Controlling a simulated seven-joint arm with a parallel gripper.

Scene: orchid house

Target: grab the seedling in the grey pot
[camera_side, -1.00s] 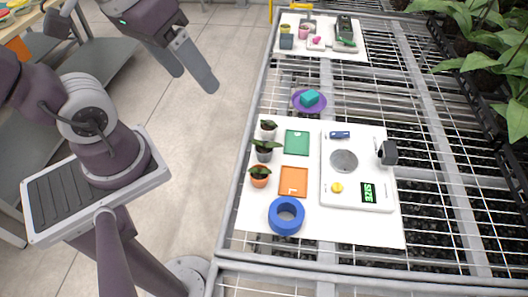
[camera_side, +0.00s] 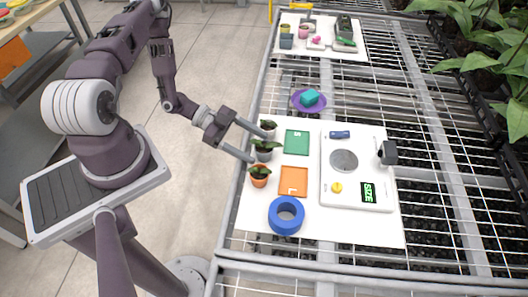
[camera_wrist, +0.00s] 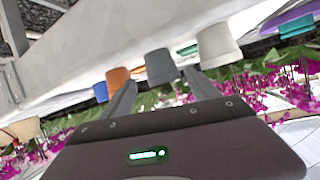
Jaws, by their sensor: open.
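The grey pot (camera_side: 264,156) holds a dark green seedling (camera_side: 266,143). It stands upright on the white sheet, between a pale pot (camera_side: 268,134) and an orange pot (camera_side: 259,182), each with a seedling. My gripper (camera_side: 256,147) is open and empty, reaching in level from the left, one finger towards each side of the grey pot. In the wrist view, which is upside down, the grey pot (camera_wrist: 160,66) shows between my finger ends. I cannot tell whether they touch it. The pale pot (camera_wrist: 219,45) and orange pot (camera_wrist: 117,77) sit close outside the fingers.
Right of the pots lie a green tray (camera_side: 297,142) and an orange tray (camera_side: 294,182). A blue ring (camera_side: 286,216) lies in front, and a white panel (camera_side: 357,171) with a display is further right. A purple dish (camera_side: 309,101) with a teal block stands behind.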

